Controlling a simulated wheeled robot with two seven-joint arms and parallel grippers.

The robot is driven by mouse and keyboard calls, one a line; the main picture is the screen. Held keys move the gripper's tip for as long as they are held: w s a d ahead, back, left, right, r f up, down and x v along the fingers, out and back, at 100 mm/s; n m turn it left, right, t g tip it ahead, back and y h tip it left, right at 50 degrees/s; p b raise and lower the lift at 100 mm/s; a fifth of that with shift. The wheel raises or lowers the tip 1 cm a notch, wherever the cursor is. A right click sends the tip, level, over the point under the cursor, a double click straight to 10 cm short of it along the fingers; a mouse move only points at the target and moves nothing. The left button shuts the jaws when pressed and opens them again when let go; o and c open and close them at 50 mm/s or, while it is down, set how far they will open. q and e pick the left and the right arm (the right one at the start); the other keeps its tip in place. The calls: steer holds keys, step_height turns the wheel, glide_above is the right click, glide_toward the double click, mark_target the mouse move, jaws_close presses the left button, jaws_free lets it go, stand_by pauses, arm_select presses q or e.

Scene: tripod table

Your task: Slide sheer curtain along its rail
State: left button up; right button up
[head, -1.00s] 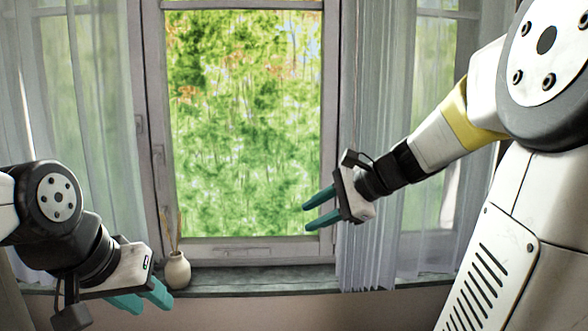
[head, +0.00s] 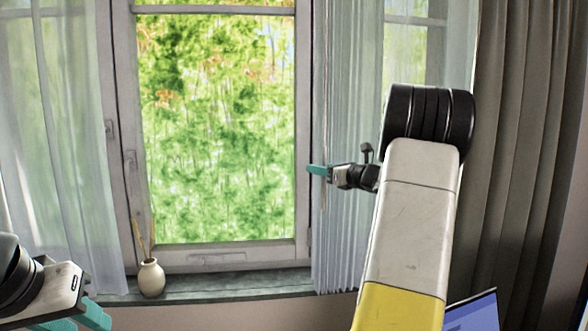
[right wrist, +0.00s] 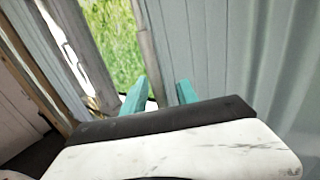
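The right sheer curtain (head: 345,90) hangs in pale folds at the right of the window. A left sheer curtain (head: 65,150) hangs on the other side. The rail is out of view. My right gripper (head: 316,169) is at the right curtain's inner edge, at mid-height. In the right wrist view its two teal fingers (right wrist: 160,93) are apart, with the curtain's edge (right wrist: 150,60) showing just beyond and between them. I cannot tell whether they touch the cloth. My left gripper (head: 78,318) is low at the left, fingers apart and empty, partly cut off.
A small white vase (head: 151,278) with sticks stands on the window sill (head: 215,286). A heavy grey-brown drape (head: 515,150) hangs at the right. A dark-framed screen (head: 472,312) is at the lower right. The space before the window pane (head: 215,130) is clear.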

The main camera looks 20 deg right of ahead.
steer(key=shift+w+a, duration=0.2)
steer(key=shift+w, duration=0.35)
steer(key=shift+c, duration=0.2)
jaws_close()
stand_by(0.9)
